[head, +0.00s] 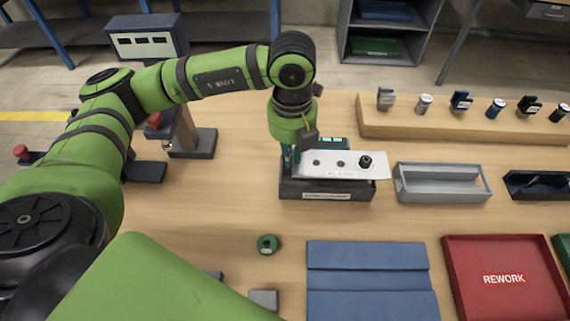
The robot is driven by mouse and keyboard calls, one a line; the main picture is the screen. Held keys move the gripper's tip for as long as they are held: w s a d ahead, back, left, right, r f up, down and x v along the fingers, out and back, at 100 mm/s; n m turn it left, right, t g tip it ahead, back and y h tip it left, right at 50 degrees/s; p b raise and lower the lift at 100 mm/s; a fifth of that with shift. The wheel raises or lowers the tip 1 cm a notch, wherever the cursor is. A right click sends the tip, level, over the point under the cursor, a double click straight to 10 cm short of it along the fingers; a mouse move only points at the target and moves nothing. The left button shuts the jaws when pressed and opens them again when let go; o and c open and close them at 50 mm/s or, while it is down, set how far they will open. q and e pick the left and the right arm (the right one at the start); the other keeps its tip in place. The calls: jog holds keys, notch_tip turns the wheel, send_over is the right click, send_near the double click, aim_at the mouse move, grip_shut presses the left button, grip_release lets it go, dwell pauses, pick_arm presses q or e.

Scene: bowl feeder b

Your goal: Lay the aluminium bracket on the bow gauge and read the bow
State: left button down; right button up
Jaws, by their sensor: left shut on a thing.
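The aluminium bracket (330,172) is a flat, pale plate with dark holes and a black knob-like part near its right end. It lies over a dark box-shaped fixture with a small lit display, which looks like the bow gauge (328,190). My left gripper (292,158) is at the bracket's left end and shut on it. The fingertips are small and partly hidden by the wrist. Whether the bracket rests fully on the gauge cannot be told. My right gripper is not in view.
A grey open tray (442,197) stands right of the gauge. A wooden rack (460,131) with several small parts is behind it. A blue mat (370,290) and a red REWORK tray (505,300) are in front.

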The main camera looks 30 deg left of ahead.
aim_at(283, 164)
pick_arm(q)
jog(key=a+f+b, duration=0.1)
jog(key=f, duration=0.1)
jog(key=w+f+b, duration=0.1)
jog(key=f, duration=0.1)
jog(key=a+f+b, duration=0.1)
jog(key=f, duration=0.1)
jog(key=shift+w+a, duration=0.25)
jog(key=shift+a, duration=0.1)
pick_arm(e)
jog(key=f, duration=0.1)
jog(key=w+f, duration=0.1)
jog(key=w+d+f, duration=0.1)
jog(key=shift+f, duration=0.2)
pick_arm(q)
jog(key=shift+r, duration=0.1)
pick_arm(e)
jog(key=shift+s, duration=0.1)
pick_arm(q)
jog(key=shift+f, duration=0.25)
jog(key=shift+f+b, duration=0.45)
jog(key=shift+b, duration=0.25)
jog(key=c, duration=1.4)
grip_release()
jog(key=shift+s, duration=0.1)
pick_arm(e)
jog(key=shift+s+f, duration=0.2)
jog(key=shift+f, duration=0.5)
